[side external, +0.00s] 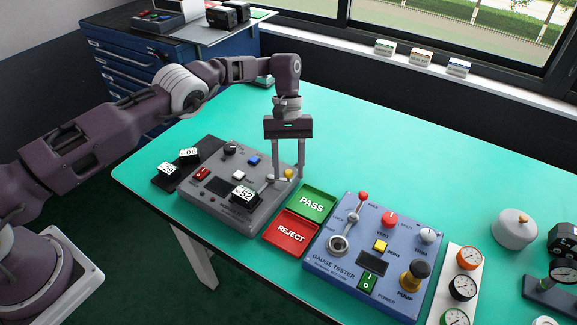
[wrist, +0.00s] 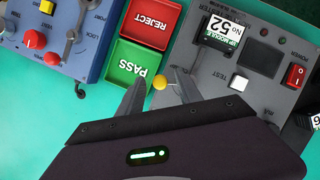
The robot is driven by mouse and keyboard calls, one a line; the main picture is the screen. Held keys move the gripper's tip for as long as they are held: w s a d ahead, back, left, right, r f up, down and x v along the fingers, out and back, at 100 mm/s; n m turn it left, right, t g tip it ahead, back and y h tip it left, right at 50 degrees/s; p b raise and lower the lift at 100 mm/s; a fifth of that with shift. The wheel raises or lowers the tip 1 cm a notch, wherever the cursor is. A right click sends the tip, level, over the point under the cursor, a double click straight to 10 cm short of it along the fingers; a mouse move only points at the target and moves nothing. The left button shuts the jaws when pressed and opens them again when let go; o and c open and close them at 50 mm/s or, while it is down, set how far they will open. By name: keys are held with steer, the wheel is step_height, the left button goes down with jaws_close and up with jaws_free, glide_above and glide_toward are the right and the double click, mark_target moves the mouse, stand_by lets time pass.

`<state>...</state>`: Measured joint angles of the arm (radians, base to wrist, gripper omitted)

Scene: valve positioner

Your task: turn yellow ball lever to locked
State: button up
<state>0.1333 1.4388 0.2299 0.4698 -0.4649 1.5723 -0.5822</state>
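The yellow ball (side external: 289,174) of the lever is at the right edge of the grey tester box (side external: 222,212). A short metal part of the lever shows to its left. My gripper (side external: 288,177) points down over that edge, its two long fingers apart, with the yellow ball between them. In the wrist view the yellow ball (wrist: 159,82) also lies between the spread fingertips (wrist: 160,88), nearer the right one. I cannot tell whether either finger touches it. The lever's pivot and any locked marking are hidden or too small to read.
A module marked 52 (side external: 244,194) sits on the grey box. Green PASS (side external: 312,203) and red REJECT (side external: 291,233) trays lie close to its right, then a blue gauge tester (side external: 350,263) with raised knobs and levers. The green table (side external: 400,160) behind is clear.

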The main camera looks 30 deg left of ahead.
mark_target(288, 170)
steer(key=shift+r, duration=0.1)
step_height(288, 170, up, 10)
stand_by(0.4)
